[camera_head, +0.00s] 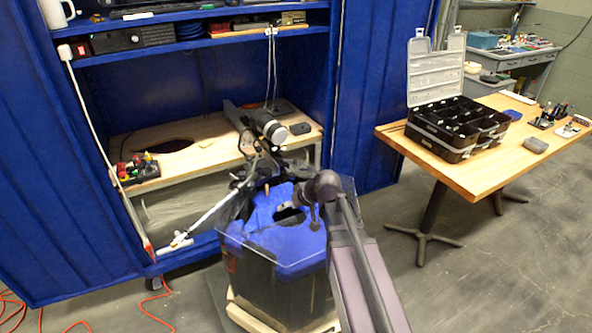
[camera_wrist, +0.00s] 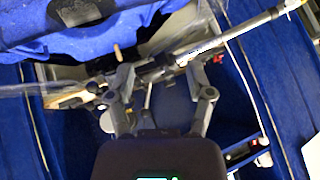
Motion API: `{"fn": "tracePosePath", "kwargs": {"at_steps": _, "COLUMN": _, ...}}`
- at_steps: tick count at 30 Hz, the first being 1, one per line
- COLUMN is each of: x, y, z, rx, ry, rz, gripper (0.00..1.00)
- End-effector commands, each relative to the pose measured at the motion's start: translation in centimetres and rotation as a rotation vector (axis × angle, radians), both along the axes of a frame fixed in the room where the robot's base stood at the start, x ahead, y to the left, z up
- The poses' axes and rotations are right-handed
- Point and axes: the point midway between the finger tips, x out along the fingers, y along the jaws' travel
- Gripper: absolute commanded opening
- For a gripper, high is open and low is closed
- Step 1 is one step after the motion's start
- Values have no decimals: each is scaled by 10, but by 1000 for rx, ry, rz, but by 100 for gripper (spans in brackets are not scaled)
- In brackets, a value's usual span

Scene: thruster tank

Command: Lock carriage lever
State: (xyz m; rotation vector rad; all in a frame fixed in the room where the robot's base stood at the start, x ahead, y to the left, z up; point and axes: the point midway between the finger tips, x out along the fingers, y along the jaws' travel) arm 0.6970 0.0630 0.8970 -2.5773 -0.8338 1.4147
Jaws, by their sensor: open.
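In the wrist view my gripper (camera_wrist: 160,80) is open, with one finger on each side of the picture's middle. A long grey and white rod assembly (camera_wrist: 230,36) runs diagonally across and beyond the fingertips; I cannot tell whether they touch it. A small tan peg (camera_wrist: 117,52) stands near the left fingertip, and a small red part (camera_wrist: 218,58) lies near the right one. I cannot single out the carriage lever with certainty. In the head view the white rod (camera_head: 212,207) slants beside the tank (camera_head: 290,285); my arm hides part of the mechanism.
The tank has a blue top (camera_head: 300,248) and clear panels. Behind it, a wooden bench (camera_head: 185,150) sits in a blue cabinet (camera_head: 375,90). A wooden table (camera_head: 455,170) with an open black organizer box (camera_head: 445,155) stands right.

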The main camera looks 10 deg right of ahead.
Motion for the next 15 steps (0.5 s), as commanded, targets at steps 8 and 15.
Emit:
{"fn": "tracePosePath", "kwargs": {"at_steps": 8, "x": 101, "y": -9, "z": 12, "rx": 178, "ry": -396, "rz": -19, "gripper": 68}}
{"fn": "tracePosePath", "kwargs": {"at_steps": 15, "x": 171, "y": -47, "z": 30, "rx": 244, "ry": -688, "rz": -152, "gripper": 68}}
